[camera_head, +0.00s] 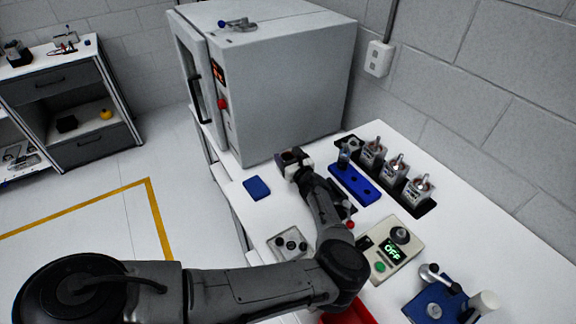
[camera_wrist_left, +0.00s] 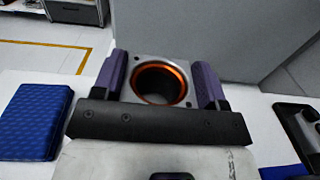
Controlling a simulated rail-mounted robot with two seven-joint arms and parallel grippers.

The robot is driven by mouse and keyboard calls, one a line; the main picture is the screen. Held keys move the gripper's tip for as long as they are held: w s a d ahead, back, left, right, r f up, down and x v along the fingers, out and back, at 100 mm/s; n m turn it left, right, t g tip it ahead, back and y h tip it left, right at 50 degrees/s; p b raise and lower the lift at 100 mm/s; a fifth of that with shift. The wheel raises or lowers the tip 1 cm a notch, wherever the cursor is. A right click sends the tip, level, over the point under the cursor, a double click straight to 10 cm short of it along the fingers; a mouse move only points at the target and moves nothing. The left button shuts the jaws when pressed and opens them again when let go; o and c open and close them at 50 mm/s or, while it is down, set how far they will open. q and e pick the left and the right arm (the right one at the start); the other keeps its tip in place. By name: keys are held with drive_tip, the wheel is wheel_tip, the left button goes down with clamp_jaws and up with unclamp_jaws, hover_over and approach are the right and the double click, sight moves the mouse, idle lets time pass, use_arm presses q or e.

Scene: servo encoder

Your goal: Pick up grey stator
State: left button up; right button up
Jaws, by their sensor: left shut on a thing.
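The grey stator (camera_wrist_left: 160,56) is a square grey block with a round bore lined in copper. In the left wrist view it sits between the two purple finger pads of my left gripper (camera_wrist_left: 160,82), which is shut on its sides. In the head view my left gripper (camera_head: 291,160) is at the back of the white table, in front of the big grey cabinet, and the stator is small and partly hidden there. I cannot tell whether the stator is touching the table. My right gripper is not in view.
A blue pad (camera_head: 256,188) lies left of the gripper. A blue holder (camera_head: 354,185) and a black rack (camera_head: 426,208) with several grey units stand to the right. The grey cabinet (camera_head: 285,85) is close behind. A control box (camera_head: 390,249) reads OFF.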

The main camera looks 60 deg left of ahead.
use_arm(q)
drive_tip(key=c, duration=0.3)
drive_tip(key=shift+r, duration=0.1)
drive_tip(key=shift+c, duration=0.3)
